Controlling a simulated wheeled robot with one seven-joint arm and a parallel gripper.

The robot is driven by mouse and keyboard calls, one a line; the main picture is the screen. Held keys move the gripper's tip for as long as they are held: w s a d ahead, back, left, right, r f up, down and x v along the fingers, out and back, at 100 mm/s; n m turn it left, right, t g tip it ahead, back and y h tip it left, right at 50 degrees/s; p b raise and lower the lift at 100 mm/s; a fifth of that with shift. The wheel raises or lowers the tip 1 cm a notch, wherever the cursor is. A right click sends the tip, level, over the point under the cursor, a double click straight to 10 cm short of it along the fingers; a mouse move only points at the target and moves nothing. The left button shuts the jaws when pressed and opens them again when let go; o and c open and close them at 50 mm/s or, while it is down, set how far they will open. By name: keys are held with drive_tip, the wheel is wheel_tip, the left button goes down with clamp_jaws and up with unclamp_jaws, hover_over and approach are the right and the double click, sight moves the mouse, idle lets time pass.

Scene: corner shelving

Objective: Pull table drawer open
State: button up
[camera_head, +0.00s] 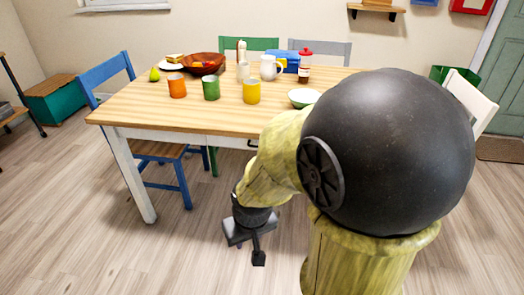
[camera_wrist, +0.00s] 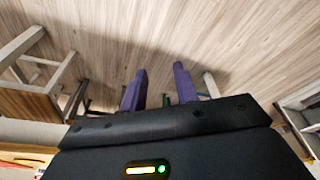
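The table (camera_head: 150,108) has a light wooden top and a white frame. The drawer front (camera_head: 228,142) shows as a white panel under its near edge, and appears flush with the frame. A dark handle (camera_head: 252,143) shows on it, partly hidden by my arm. My gripper (camera_head: 258,250) hangs low in front of the table, below the drawer and apart from it. In the wrist view, the two purple fingers of my gripper (camera_wrist: 160,84) are spread with only floor seen between them. I cannot make out the handle in the wrist view.
A blue chair (camera_head: 108,75) stands at the table's left side. Mugs, a fruit bowl (camera_head: 203,62) and other tableware stand on the tabletop. A white chair (camera_head: 470,98) is at the right, partly behind my arm. The wooden floor (camera_head: 90,235) in front is clear.

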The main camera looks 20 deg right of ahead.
drive_tip(key=w+d+f+m+t+h, duration=0.1)
drive_tip(key=w+f+m+t, duration=0.1)
drive_tip(key=w+f+m, duration=0.35)
drive_tip(key=w+d+f+m+t+h, duration=0.1)
drive_tip(key=w+d+f+m+t, duration=0.1)
drive_tip(key=w+m, duration=0.6)
drive_tip(key=w+d+f+m+t+h, duration=0.2)
drive_tip(key=w+d+m+t+h, duration=0.5)
drive_tip(key=w+m+t+h, duration=0.2)
drive_tip(key=shift+w+d+f+m+t, duration=0.25)
drive_tip(key=shift+m+t, duration=0.35)
drive_tip(key=shift+m, duration=0.55)
drive_tip(key=b+x, duration=0.2)
drive_tip(key=x, duration=1.5)
drive_tip(key=shift+d+r, duration=0.2)
